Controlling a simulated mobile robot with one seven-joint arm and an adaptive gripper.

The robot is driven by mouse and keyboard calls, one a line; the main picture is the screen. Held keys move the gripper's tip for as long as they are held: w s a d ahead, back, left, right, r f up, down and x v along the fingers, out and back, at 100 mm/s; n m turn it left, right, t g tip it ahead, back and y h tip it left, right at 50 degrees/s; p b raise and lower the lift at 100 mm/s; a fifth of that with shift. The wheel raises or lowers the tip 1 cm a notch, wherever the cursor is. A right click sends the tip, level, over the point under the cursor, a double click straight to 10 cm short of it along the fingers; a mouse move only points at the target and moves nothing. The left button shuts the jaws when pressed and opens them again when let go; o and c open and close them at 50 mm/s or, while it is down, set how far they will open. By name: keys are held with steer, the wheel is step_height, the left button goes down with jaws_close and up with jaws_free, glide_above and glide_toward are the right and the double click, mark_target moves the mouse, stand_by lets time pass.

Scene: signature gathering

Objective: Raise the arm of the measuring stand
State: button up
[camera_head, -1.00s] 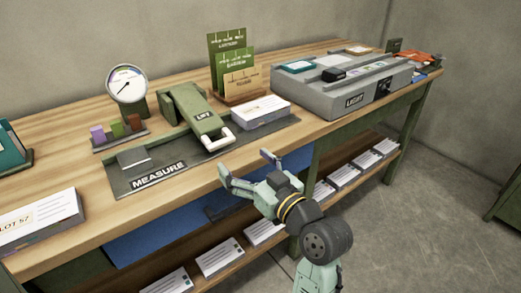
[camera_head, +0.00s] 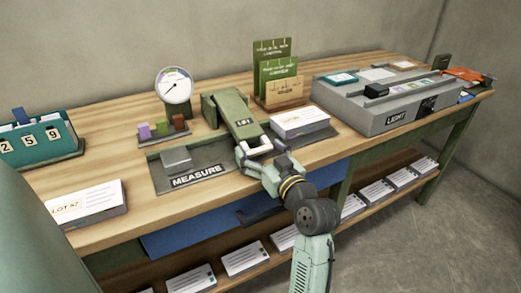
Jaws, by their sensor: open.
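The measuring stand (camera_head: 160,177) lies on the table, a dark grey base marked MEASURE with a small grey block (camera_head: 177,160) on it. Its green arm (camera_head: 234,112), marked LIFT, slopes down toward the table's front edge. A white handle (camera_head: 259,149) is at the arm's front end. My gripper (camera_head: 262,150) is open at this handle, with one finger on its left and one on its right. The fingers partly cover the handle, and I cannot tell whether they touch it.
A round dial gauge (camera_head: 174,86) and coloured blocks (camera_head: 161,129) stand behind the base. A card stack (camera_head: 300,122) lies close to the right of my gripper. The grey LIGHT box (camera_head: 372,117) is farther right. LOT 57 cards (camera_head: 88,202) are at the left.

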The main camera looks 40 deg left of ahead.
steer(key=shift+c, duration=0.5)
steer(key=c, duration=1.6)
